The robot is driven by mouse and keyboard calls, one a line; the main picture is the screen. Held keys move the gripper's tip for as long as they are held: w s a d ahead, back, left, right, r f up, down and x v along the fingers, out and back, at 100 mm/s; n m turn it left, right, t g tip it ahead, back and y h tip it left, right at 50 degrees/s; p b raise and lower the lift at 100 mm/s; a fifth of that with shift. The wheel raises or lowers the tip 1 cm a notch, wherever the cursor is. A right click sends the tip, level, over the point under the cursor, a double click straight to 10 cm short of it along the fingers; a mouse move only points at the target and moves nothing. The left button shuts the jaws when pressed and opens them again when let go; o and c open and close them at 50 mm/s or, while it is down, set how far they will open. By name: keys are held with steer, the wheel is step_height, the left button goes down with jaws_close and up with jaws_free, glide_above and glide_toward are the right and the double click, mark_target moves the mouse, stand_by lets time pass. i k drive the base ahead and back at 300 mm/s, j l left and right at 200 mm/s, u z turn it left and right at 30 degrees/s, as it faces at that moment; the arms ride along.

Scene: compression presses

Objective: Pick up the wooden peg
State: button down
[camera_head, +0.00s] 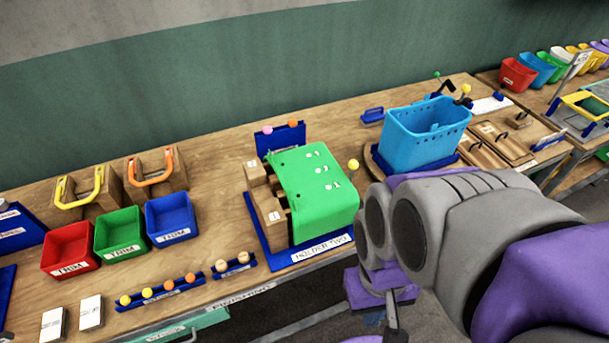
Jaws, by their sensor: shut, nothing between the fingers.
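Two small wooden round-topped pieces, which look like pegs, sit side by side in a short blue holder (234,267) near the table's front edge. The left wooden peg (221,265) and the right wooden peg (243,258) show only their pale tops. My grey and purple arm fills the lower right, in front of the table and to the right of this holder. I cannot make out my gripper's fingers. Nothing covers the two pegs.
A green cover (322,195) over wooden blocks stands on a blue base right of the pegs. Red (68,250), green (119,233) and blue (171,219) bins stand behind left. A longer blue rack (160,291) of coloured balls lies left. A light-blue basket (425,130) stands right.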

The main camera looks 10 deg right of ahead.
mark_target(244, 257)
steer(key=k+j+u, duration=0.15)
steer(key=u, duration=0.2)
steer(key=k+j+u, duration=0.1)
steer(key=u, duration=0.25)
steer(key=k+j+u, duration=0.1)
steer(key=j+u, duration=0.2)
